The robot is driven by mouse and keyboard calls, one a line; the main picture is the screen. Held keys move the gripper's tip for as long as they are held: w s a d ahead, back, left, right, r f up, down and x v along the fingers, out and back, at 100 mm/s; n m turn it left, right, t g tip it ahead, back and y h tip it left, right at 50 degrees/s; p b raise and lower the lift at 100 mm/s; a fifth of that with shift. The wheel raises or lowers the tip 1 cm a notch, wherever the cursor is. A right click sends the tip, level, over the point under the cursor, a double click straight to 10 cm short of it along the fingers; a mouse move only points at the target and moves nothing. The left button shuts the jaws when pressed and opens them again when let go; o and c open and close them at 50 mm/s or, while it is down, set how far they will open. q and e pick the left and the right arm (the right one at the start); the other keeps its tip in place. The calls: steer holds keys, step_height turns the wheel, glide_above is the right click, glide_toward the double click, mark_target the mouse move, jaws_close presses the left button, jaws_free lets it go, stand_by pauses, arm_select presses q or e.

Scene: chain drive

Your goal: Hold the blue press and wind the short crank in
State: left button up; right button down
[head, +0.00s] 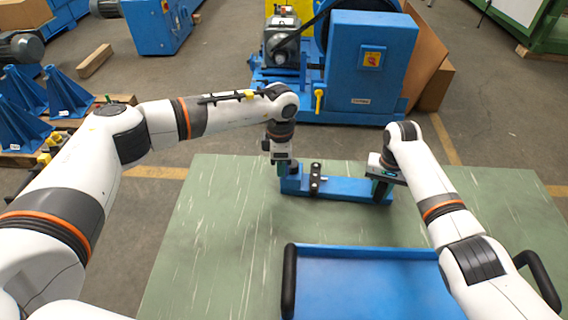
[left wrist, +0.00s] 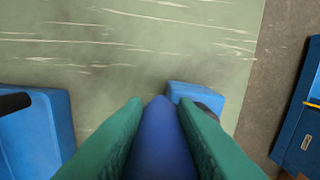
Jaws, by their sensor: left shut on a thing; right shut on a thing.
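The blue press (head: 345,187) lies across the green table, long and low, with a raised blue block at its left end and a black crosspiece with knobs (head: 315,180) on it. My left gripper (head: 282,168) is at that left end, pointing down. In the left wrist view its green fingers (left wrist: 160,130) are shut on a dark blue part of the press. A lighter blue block (left wrist: 190,90) shows just beyond. My right gripper (head: 381,190) is shut at the press's right end. The short crank is hidden there behind the gripper and hand.
A blue tray (head: 365,250) with black side handles stands nearer me on the green table (head: 215,235); it also shows in the left wrist view (left wrist: 45,105). A large blue machine (head: 365,60) stands beyond the far edge. The table's left side is clear.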

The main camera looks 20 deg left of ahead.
arm_select(q)
steer(key=shift+w+a+m, duration=0.1)
steer(key=shift+a+m, duration=0.15)
steer(key=shift+m, duration=0.15)
stand_by(1.5)
stand_by(0.9)
steer(key=o, duration=1)
steer(key=shift+r, duration=0.1)
step_height(320, 180, up, 12)
steer(key=shift+f, duration=0.1)
